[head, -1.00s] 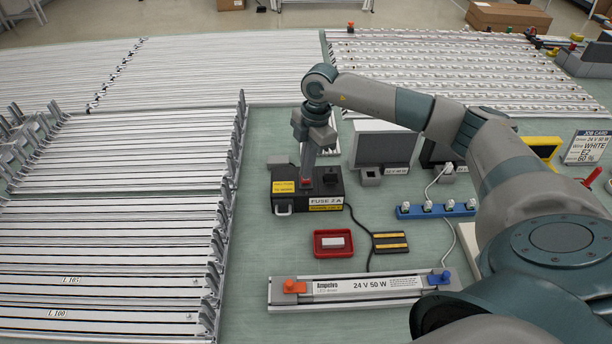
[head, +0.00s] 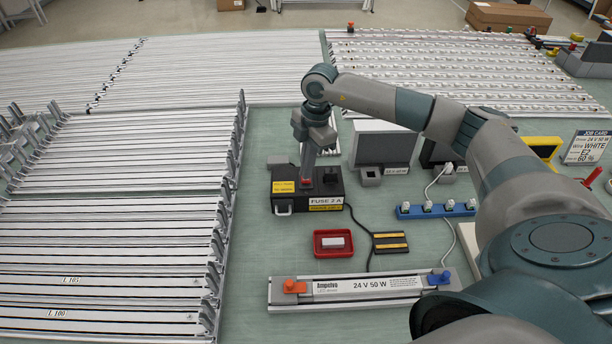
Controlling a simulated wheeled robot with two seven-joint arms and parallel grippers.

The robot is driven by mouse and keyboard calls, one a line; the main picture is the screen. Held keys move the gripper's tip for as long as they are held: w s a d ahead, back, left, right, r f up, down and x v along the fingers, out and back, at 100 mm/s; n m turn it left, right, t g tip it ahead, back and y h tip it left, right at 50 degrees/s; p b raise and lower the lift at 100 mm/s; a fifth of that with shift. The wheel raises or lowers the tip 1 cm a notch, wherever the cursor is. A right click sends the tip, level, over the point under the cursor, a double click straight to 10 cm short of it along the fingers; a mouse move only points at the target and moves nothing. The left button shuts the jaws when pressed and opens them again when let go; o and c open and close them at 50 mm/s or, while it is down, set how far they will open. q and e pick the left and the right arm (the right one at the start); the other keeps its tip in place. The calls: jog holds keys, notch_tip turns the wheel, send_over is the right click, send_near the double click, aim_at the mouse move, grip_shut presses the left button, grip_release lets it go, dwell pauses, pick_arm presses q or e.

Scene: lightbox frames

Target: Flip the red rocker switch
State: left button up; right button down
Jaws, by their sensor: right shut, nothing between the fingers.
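The red rocker switch (head: 306,182) is a small red patch on top of the black fuse box (head: 335,190) labelled "FUSE 2 A". My right gripper (head: 306,176) points down over the box, shut and empty, with its fingertips at the switch. Whether the tips touch the switch, and which way the rocker is tilted, is too small to tell. The gripper hides part of the box top. My left gripper is not in view.
A red tray (head: 318,253) with a white piece, a black-and-yellow block (head: 390,249) and an LED driver (head: 340,298) lie in front of the box. A blue strip (head: 408,213) and grey monitor-like unit (head: 385,148) stand right. Aluminium profiles (head: 110,200) fill the left.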

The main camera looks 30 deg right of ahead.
jog(key=shift+s+f+b, duration=0.1)
jog(key=shift+f+b, duration=0.5)
jog(key=shift+f, duration=0.3)
dwell(0.9)
jog(key=shift+r, duration=0.1)
jog(key=shift+r+p, duration=0.65)
jog(key=shift+r, duration=0.05)
jog(key=shift+r+p, duration=1.7)
jog(key=shift+r, duration=1.05)
jog(key=shift+f, duration=0.1)
